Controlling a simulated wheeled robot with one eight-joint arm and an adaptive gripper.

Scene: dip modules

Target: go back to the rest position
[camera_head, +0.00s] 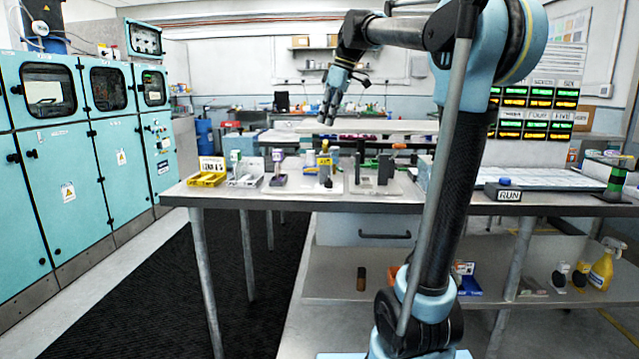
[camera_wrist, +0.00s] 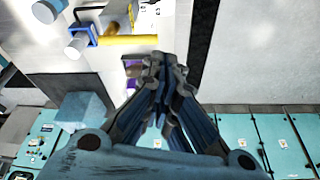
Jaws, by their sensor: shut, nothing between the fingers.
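My gripper (camera_head: 327,119) is raised above the bench (camera_head: 400,198) in the head view, pointing down, apart from the things below it. In the wrist view my gripper (camera_wrist: 166,62) has its fingertips together with nothing between them. My arm reaches forward from the column at the right of centre and bends down at the wrist. Below the gripper stands a small device with a yellow part (camera_head: 324,160), which shows as a yellow cylinder (camera_wrist: 128,41) in the wrist view.
Dark upright blocks (camera_head: 385,168) stand right of the device. A RUN box (camera_head: 503,190) is at the right front. Teal cabinets (camera_head: 75,190) line the left. Air around the gripper looks clear.

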